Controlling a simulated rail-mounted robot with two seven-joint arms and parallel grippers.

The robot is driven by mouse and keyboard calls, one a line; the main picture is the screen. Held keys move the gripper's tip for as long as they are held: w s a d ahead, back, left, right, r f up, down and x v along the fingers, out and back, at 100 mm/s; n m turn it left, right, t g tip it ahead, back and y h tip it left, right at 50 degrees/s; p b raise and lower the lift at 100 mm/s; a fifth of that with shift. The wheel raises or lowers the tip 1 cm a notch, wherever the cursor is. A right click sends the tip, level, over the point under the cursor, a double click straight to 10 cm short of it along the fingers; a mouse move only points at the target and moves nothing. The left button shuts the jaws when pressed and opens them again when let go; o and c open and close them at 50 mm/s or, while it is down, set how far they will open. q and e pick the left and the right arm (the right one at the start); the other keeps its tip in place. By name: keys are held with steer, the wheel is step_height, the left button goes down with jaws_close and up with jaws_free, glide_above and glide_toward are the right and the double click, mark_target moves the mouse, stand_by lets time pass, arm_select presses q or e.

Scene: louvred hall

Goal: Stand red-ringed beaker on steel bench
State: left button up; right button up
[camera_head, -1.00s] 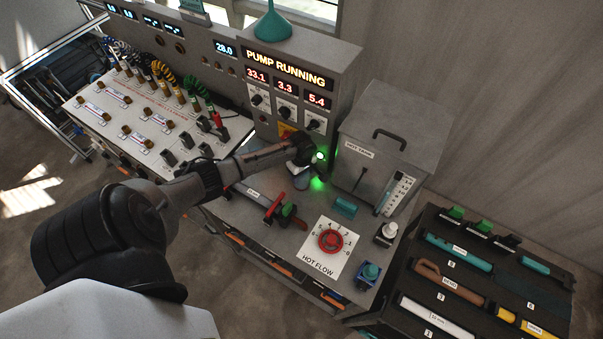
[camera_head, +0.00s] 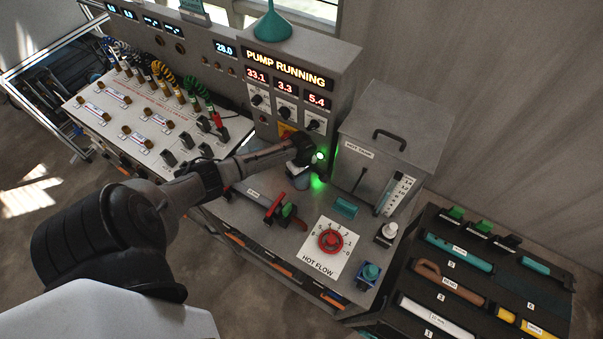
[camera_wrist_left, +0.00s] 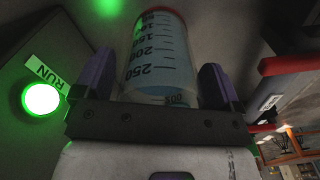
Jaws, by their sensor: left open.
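The beaker (camera_wrist_left: 158,50) fills the space between my left gripper's fingers in the left wrist view. It is clear, with dark graduation marks, a red ring at the far end and bluish contents. My left gripper (camera_head: 304,160) is open around it, one purple finger pad on each side. In the head view the hand hides most of the beaker (camera_head: 299,182); a small pale part shows below the fingers, at the steel bench (camera_head: 262,240). I cannot tell whether the pads touch it. My right gripper is out of view.
A lit green RUN button (camera_wrist_left: 41,99) is left of the hand in the wrist view. The hot tank (camera_head: 385,150) stands close right. A red-handled valve (camera_head: 275,207), a red hot-flow knob (camera_head: 330,240) and a teal block (camera_head: 344,208) occupy the bench.

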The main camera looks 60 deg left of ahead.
arm_select(q)
step_height(320, 180, up, 11)
steer(key=s+d+f+m, duration=0.2)
steer(key=s+d+m, duration=0.3)
steer(key=d, duration=0.3)
steer(key=s+d+f+m, duration=0.2)
steer(key=s+d+m, duration=0.3)
steer(key=d, duration=0.4)
steer(key=s+d+r+m+t, duration=0.3)
steer(key=s+d+r+m, duration=0.4)
steer(key=s+d+m, duration=0.3)
steer(key=shift+s+d+r+m+t+p, duration=0.3)
steer(key=shift+d+m+p, duration=0.05)
steer(key=shift+d+m, duration=0.45)
steer(key=shift+c, duration=0.2)
